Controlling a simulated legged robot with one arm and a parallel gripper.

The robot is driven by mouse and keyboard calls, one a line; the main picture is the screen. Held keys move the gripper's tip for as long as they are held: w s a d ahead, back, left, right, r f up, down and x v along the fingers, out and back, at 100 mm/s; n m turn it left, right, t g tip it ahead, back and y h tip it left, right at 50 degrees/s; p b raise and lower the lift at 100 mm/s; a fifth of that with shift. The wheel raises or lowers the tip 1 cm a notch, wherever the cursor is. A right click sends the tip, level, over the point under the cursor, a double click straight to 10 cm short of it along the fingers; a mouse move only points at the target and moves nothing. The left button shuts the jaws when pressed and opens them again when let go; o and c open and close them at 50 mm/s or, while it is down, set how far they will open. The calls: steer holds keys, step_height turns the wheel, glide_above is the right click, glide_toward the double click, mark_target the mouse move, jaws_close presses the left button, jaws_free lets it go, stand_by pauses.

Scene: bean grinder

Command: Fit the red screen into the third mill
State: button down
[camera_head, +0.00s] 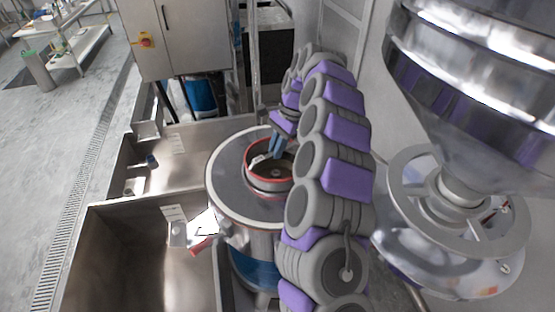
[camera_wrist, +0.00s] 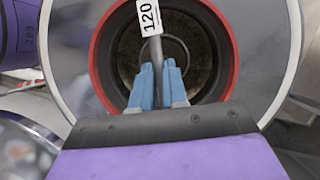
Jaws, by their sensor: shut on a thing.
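The red screen (camera_head: 262,181) is a round ring with a red rim, at the opening of a round steel mill (camera_head: 222,186) in the middle of the head view. The red rim also shows in the wrist view (camera_wrist: 93,65), around a dark round interior. My gripper (camera_head: 272,153) points down into the ring. Its blue fingers (camera_wrist: 158,70) are shut on a thin grey rod, which appears to be the screen's handle, with a white "120" tag (camera_wrist: 149,17). My arm hides the mill's right side. I cannot tell whether the screen is fully seated.
A large shiny hopper (camera_head: 480,80) over another steel machine stands close on the right. Open steel basins (camera_head: 130,250) lie on the left. A grey cabinet (camera_head: 180,40) stands behind. The floor at far left is mostly clear.

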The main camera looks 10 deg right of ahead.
steer(key=shift+f, duration=0.4)
step_height(320, 180, down, 3)
steer(key=shift+f, duration=0.3)
steer(key=c, duration=1.2)
jaws_free()
steer(key=shift+d, duration=0.15)
steer(key=shift+o, duration=0.2)
steer(key=shift+v, duration=3.75)
